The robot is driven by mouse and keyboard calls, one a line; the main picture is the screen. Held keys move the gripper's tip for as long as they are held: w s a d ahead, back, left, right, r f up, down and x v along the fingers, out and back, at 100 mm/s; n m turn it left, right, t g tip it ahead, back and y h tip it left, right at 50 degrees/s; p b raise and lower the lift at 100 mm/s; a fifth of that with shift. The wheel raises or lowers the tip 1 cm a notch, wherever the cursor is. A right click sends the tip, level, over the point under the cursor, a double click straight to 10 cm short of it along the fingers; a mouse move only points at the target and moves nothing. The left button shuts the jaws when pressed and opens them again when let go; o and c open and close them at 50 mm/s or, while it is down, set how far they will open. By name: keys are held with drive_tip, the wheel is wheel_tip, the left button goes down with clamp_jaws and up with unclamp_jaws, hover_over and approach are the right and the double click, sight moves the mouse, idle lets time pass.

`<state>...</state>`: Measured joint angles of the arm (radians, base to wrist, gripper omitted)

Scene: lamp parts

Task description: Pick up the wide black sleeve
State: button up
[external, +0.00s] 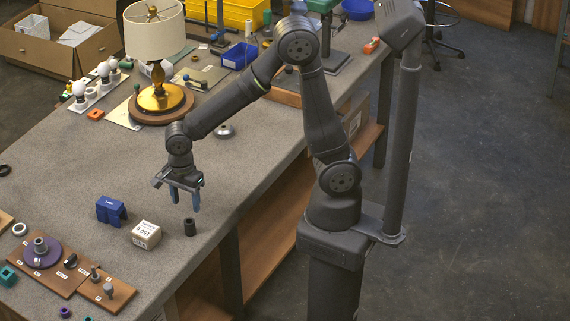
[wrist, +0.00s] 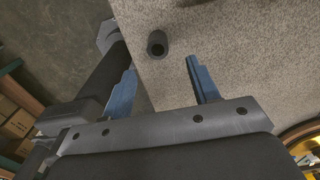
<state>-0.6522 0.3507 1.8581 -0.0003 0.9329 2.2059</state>
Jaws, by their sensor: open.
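The wide black sleeve (external: 190,227) stands upright on the grey table near its right front edge, and its dark bore faces up. In the wrist view the sleeve (wrist: 157,43) is just beyond my fingertips, close to the table edge. My gripper (external: 184,200) points down above the table, a little above and behind the sleeve. The gripper is open, with its two blue fingers (wrist: 161,66) apart and nothing between them. The sleeve is apart from both fingers.
A white labelled box (external: 146,235) sits left of the sleeve, and a blue bracket (external: 111,210) lies beyond it. Wooden boards with fittings (external: 62,262) lie further left. A gold lamp (external: 160,95) stands behind. The table between lamp and sleeve is mostly clear.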

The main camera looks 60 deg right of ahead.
sight(189, 221)
wheel_tip(189, 221, down, 9)
drive_tip(key=shift+s+f, duration=0.1)
drive_tip(key=shift+s, duration=0.05)
drive_tip(key=c, duration=1)
drive_tip(key=shift+c, duration=0.2)
